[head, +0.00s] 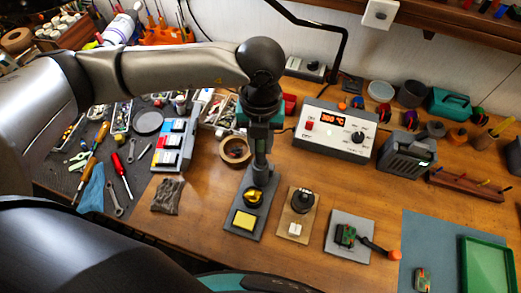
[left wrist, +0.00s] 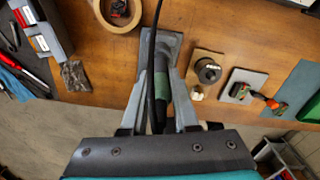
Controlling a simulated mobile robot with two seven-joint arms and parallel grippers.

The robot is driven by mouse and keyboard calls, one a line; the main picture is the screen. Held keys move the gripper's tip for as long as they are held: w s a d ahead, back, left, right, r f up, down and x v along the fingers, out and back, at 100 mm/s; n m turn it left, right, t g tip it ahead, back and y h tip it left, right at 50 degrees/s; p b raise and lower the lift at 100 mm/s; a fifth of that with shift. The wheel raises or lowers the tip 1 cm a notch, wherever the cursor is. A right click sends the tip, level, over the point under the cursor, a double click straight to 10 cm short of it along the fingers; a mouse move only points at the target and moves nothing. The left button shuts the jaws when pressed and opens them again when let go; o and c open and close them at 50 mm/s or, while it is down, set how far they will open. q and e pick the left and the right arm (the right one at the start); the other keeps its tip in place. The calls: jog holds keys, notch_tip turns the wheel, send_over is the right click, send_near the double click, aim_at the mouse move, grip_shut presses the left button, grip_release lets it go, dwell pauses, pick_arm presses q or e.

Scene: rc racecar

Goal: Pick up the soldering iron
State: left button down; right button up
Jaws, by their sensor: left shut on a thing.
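The soldering iron (left wrist: 161,84), with a dark body, a green grip band and a black cable, lies between the two fingers of my left gripper (left wrist: 160,105) in the left wrist view. The gripper is shut on it. In the head view my left gripper (head: 261,150) points down over the grey iron stand (head: 245,222), which has a yellow sponge pad and a yellow round part. The gripper hides most of the iron there. I cannot tell whether the tip is clear of the stand. My right gripper is not in view.
The soldering station (head: 335,130) reads 300 °C behind the gripper. A tape roll (head: 235,150) is close on the left. A board with a black knob (head: 297,214) and a grey plate with a green part (head: 350,237) stand to the right. A green tray (head: 487,265) lies front right.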

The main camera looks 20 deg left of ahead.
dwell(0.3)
pick_arm(q)
notch_tip(320, 180, up, 20)
jog(key=shift+b, duration=0.45)
dwell(0.4)
